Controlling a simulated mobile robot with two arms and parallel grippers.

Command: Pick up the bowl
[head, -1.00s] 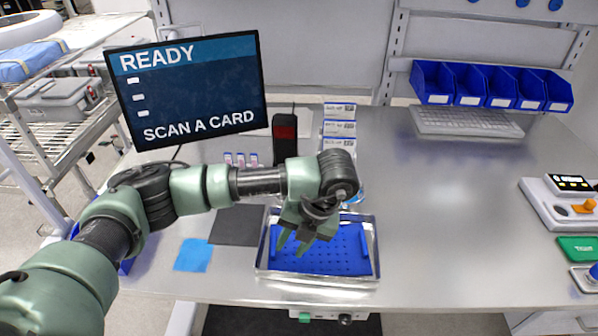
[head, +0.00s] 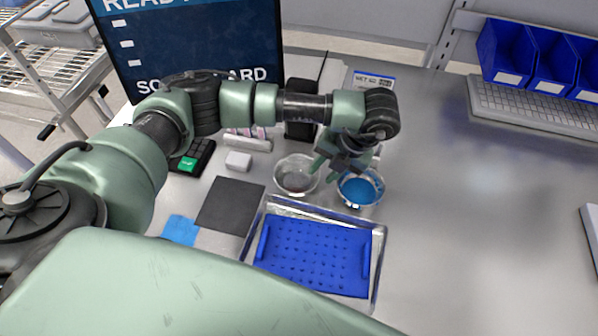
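Two small round metal bowls stand side by side behind the metal tray. My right gripper is out of view.
A metal tray (head: 381,262) with a blue perforated insert (head: 315,255) lies in front. A dark mat (head: 230,204) and blue square (head: 180,230) lie left of it. A monitor (head: 190,45) stands behind.

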